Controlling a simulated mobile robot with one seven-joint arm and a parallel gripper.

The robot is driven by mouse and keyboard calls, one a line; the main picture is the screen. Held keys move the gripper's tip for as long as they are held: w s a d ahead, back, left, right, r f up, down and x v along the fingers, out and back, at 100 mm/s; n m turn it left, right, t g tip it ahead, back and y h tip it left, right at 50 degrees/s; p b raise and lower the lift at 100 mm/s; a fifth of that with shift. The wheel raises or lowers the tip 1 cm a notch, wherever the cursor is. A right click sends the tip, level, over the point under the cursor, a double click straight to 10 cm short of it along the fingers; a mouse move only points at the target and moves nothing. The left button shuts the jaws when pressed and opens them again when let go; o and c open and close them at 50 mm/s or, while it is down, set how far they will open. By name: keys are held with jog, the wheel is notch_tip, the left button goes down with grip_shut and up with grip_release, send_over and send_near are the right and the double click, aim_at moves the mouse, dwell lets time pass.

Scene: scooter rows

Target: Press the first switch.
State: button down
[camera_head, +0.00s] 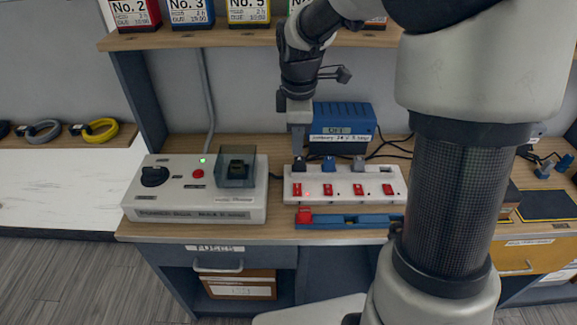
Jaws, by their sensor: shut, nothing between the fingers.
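A white power strip (341,199) lies on the workbench with several red rocker switches along its front half. The first switch (297,190) is at the strip's left end, and a small bright red glow shows beside it. A second switch (327,190) is to its right. A black plug (299,164) sits in the strip behind the first switch. My gripper (298,151) points down with its fingers shut and empty. Its tips appear over or just behind the black plug, on the far side of the first switch. I cannot tell the exact height.
A blue plug (329,164) and a grey plug (358,163) stand in the strip. A blue box (344,123) is behind it, and a blue tray (350,220) lies in front. A grey control box (196,201) with a knob stands left. A shelf (232,38) hangs above.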

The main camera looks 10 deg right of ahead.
aim_at(296, 186)
jog(key=shift+w, duration=0.15)
jog(key=f+b, duration=0.1)
jog(key=f, duration=0.3)
jog(key=w+f+b, duration=0.1)
jog(key=f, duration=0.4)
jog(key=f+b, duration=0.1)
jog(key=f, duration=0.4)
jog(key=shift+w+d, duration=0.15)
jog(key=shift+w, duration=0.1)
jog(key=shift+f, duration=0.25)
